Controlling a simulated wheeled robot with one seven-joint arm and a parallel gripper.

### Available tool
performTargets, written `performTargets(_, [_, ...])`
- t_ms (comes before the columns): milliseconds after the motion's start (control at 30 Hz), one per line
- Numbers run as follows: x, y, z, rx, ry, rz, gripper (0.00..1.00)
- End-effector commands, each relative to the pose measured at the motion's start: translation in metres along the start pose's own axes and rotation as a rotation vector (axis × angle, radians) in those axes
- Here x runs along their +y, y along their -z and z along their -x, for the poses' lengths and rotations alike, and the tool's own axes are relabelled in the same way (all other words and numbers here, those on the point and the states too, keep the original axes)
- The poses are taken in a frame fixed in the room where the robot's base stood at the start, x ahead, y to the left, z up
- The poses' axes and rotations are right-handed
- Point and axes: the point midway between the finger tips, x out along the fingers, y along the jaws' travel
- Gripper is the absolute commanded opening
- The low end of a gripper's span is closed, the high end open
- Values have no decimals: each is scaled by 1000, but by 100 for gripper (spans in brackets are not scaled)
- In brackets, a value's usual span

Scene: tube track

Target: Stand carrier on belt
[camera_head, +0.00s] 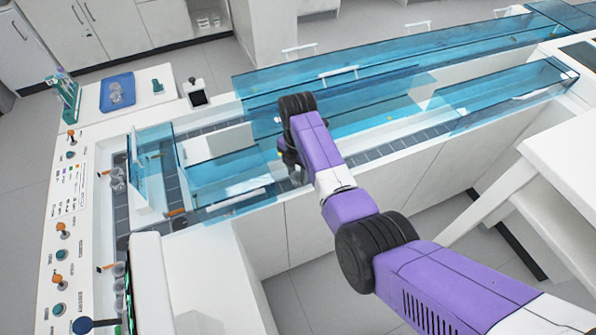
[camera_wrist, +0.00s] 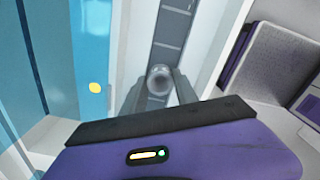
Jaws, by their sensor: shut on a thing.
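My gripper (camera_wrist: 159,88) is shut on the carrier (camera_wrist: 160,76), a small round, clear-grey piece seen from above between the two fingers. The belt (camera_wrist: 171,28), a dark segmented strip between pale rails, runs under and beyond the carrier in the wrist view. I cannot tell whether the carrier touches the belt. In the head view my gripper (camera_head: 291,172) is down at the near side of the track, mostly hidden behind my purple arm. The belt (camera_head: 392,148) shows to the right of it. The carrier is not clear there.
Blue clear covers (camera_head: 225,175) stand along the track on both sides of my arm. Other clear carriers (camera_head: 117,178) stand at the left-hand track. A blue tray (camera_head: 117,91) with clear pieces and a green rack (camera_head: 67,95) are at the back left.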

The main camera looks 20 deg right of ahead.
Motion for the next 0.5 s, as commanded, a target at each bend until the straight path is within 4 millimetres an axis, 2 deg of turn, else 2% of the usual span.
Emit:
performTargets(167, [0, 0, 0, 0, -1, -1, 12])
performTargets(200, [0, 0, 0, 0, -1, -1, 39])
performTargets(300, [0, 0, 0, 0, 0, -1, 59])
performTargets(500, [0, 0, 0, 1, 0, -1, 60])
